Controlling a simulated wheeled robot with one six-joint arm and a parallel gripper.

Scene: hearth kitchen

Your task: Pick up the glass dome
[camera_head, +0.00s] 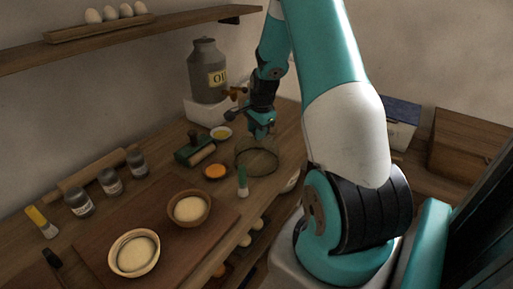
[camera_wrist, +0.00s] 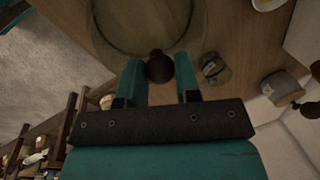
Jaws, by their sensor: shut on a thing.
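The glass dome (camera_head: 257,161) is clear, with a thin round rim, and stands out only faintly over the wooden worktop at the centre of the head view. My gripper (camera_head: 262,136) is directly above it, pointing down. In the wrist view the dome's dark round knob (camera_wrist: 160,67) sits between the two teal fingers, and its wide circular edge shows beyond them. The gripper is shut on the knob. I cannot tell whether the rim touches the worktop or is slightly above it.
Near the dome are an orange dish (camera_head: 215,171), a green-handled tool (camera_head: 242,181), a green block with a roller (camera_head: 197,152) and a white bowl (camera_head: 221,133). Dough bowls (camera_head: 189,208) and several jars (camera_head: 110,181) are to the left.

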